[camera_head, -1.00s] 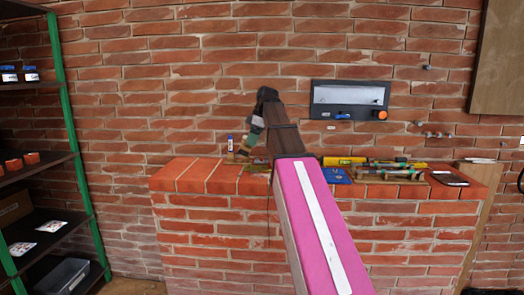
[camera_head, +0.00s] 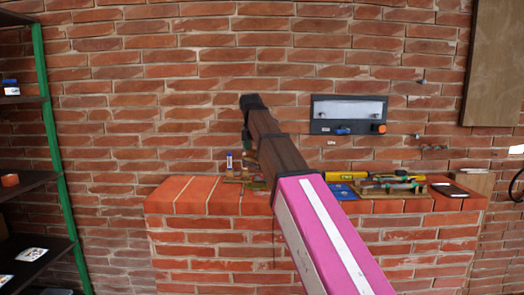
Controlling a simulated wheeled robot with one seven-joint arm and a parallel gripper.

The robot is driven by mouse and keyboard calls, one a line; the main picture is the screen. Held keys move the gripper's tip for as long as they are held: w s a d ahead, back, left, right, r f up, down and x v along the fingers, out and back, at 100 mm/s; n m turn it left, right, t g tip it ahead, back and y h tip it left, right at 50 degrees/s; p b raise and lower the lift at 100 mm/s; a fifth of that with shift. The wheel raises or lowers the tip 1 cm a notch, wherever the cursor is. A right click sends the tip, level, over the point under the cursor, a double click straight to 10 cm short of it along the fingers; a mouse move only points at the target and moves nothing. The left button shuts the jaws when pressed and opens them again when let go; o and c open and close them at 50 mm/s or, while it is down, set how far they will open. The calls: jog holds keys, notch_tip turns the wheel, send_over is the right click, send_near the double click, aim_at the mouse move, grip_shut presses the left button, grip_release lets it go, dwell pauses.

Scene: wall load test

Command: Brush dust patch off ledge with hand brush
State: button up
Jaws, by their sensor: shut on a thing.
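The brick ledge (camera_head: 190,195) runs across the middle of the view in front of the brick wall. My arm reaches over it from the bottom. My gripper (camera_head: 248,145) points down over the left half of the ledge and is mostly hidden behind my arm. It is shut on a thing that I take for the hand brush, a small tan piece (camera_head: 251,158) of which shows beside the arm. A dark, mottled area (camera_head: 257,185) on the ledge top beside my arm may be the dust patch. I cannot tell whether the brush touches it.
A small bottle (camera_head: 229,160) stands on the ledge left of my arm. A yellow level (camera_head: 345,176), a blue item (camera_head: 340,191), tools on a tray (camera_head: 385,189) and a dark tablet (camera_head: 449,190) lie to the right. A wall panel (camera_head: 348,115) hangs behind. The ledge's left end is clear.

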jog(key=shift+f, duration=2.45)
